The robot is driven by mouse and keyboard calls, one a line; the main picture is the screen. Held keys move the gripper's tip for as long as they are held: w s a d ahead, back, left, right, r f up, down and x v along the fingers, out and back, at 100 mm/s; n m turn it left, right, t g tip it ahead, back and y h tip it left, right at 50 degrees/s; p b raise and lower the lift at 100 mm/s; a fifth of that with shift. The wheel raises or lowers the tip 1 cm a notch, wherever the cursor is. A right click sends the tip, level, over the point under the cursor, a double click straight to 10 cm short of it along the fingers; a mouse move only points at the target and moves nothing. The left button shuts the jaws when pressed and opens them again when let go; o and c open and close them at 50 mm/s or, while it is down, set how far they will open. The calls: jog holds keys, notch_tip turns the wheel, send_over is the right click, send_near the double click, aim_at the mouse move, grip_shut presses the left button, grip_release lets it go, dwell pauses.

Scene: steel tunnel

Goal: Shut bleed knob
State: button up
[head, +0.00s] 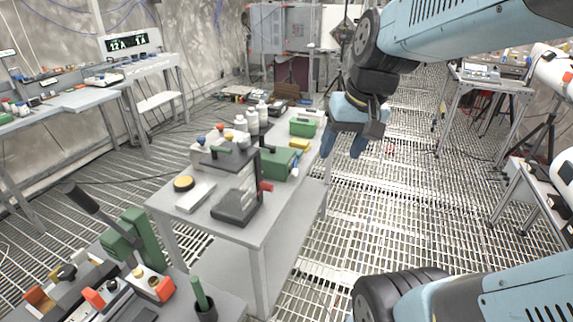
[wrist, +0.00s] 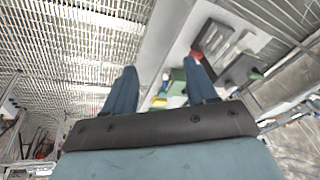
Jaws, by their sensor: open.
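My gripper (head: 345,143) is up in the air beyond the right edge of the middle table, with its blue fingers pointing down. In the wrist view my gripper (wrist: 160,68) has its two fingers wide apart with nothing between them. Which part is the bleed knob I cannot tell for sure. A small red knob (head: 265,186) sticks out at the right side of a black press-like stand (head: 236,208) on the middle table. A dark round knob (head: 67,272) sits on the bench at the lower left. The gripper is apart from both.
The grey middle table (head: 275,222) also holds a green case (head: 277,163), white bottles (head: 252,122), a green bin (head: 303,127) and a yellow block (head: 299,145). A long dark lever (head: 92,208) rises at the lower left. The grating floor (head: 400,205) right of the table is clear.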

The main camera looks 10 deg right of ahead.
jog(key=w+f+m+g+y, duration=0.3)
jog(key=w+f+y, duration=0.2)
jog(key=w+f, duration=0.4)
jog(key=m+t+y, duration=0.8)
jog(key=m+t, duration=0.2)
jog(key=m, duration=0.3)
send_near(297, 173)
jog(key=x, duration=0.9)
jog(key=shift+w+d+f, duration=0.1)
jog(key=shift+d+f, duration=0.05)
jog(key=c, duration=1)
jog(key=shift+c, duration=0.3)
